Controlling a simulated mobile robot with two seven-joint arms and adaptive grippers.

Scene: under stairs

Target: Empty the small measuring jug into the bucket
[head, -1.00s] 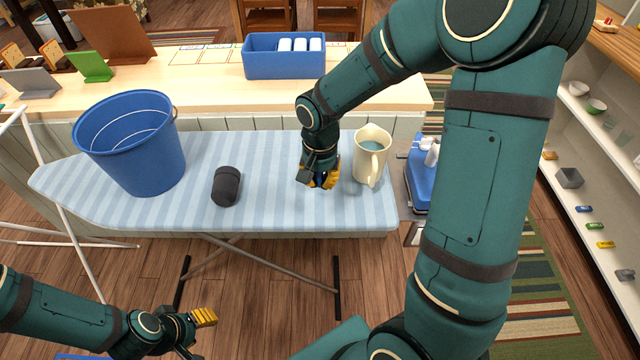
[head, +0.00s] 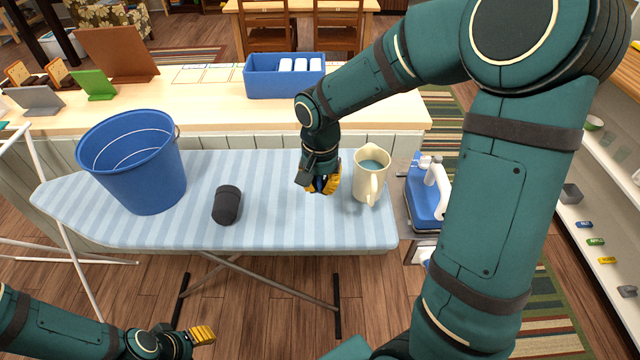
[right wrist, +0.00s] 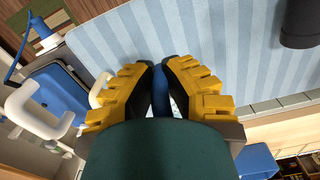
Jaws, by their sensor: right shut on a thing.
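A cream jug (head: 370,184) with bluish liquid stands upright near the right end of the ironing board, its handle toward me. The blue bucket (head: 140,180) stands upright at the board's left; its visible inside looks empty. My right gripper (head: 325,186) is just left of the jug, apart from its handle. In the right wrist view, its yellow-padded fingers (right wrist: 162,85) are closed on a narrow blue thing (right wrist: 162,98), mostly hidden by the fingers, so I cannot tell what it is. My left gripper (head: 203,336) is low at the front left, away from the board; its jaw gap does not show.
A dark grey cup-like object (head: 227,205) lies between bucket and gripper. A blue and white appliance (head: 428,190) stands right of the board. Behind is a counter (head: 215,115) with a blue caddy (head: 262,85). Shelves (head: 600,220) run along the right.

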